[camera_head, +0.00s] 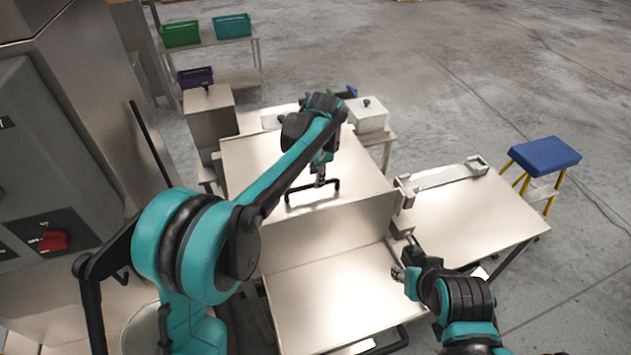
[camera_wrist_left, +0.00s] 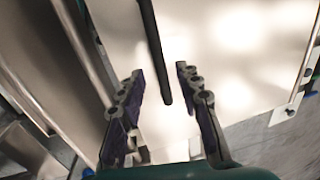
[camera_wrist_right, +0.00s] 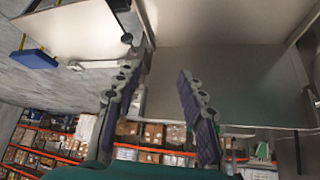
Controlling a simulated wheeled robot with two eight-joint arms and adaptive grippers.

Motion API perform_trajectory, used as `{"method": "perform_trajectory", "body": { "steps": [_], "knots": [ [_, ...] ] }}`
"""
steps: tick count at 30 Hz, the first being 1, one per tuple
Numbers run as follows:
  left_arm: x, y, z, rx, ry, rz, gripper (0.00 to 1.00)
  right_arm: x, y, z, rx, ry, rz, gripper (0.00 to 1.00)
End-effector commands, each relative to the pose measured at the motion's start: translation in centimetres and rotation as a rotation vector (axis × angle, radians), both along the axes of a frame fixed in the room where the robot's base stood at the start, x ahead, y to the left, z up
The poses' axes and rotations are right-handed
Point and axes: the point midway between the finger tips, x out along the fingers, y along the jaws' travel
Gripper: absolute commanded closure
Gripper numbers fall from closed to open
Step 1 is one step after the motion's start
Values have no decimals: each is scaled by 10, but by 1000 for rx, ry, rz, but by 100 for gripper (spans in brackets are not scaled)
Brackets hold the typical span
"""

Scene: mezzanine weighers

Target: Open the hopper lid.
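The hopper lid (camera_head: 250,165) is a broad, pale metal panel in the middle of the head view. Its black bar handle (camera_head: 312,202) stands near the front edge. My left gripper (camera_head: 320,182) is right at this handle, pointing down. In the left wrist view the handle (camera_wrist_left: 154,45) runs between the two spread fingers of the left gripper (camera_wrist_left: 158,72), with gaps on both sides. My right gripper (camera_head: 398,272) is in front of the hopper at the right, away from the lid. Its fingers (camera_wrist_right: 160,75) are apart and empty.
A metal side table (camera_head: 480,220) stands to the right, with a blue-topped stool (camera_head: 545,155) beyond it. A grey cabinet with a red switch (camera_head: 52,241) is close at left. A shelf with green (camera_head: 180,34) and teal (camera_head: 232,26) bins stands behind.

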Motion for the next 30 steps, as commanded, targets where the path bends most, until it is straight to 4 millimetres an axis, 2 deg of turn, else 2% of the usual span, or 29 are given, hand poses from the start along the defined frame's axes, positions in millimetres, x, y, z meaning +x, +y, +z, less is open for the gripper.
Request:
{"method": "perform_trajectory", "body": {
  "steps": [3,6,16,20,30],
  "knots": [
    [3,1,-18,0,0,1,66,0,0,-3,0,0,0,60],
    [5,2,-25,0,0,1,66,0,0,-4,0,0,0,60],
    [5,3,-29,-1,0,1,66,0,0,-4,0,0,0,60],
    [5,3,-29,-1,0,1,100,0,0,-4,0,0,0,60],
    [7,3,-22,-6,13,2,100,0,0,1,0,0,0,60]
  ]
}}
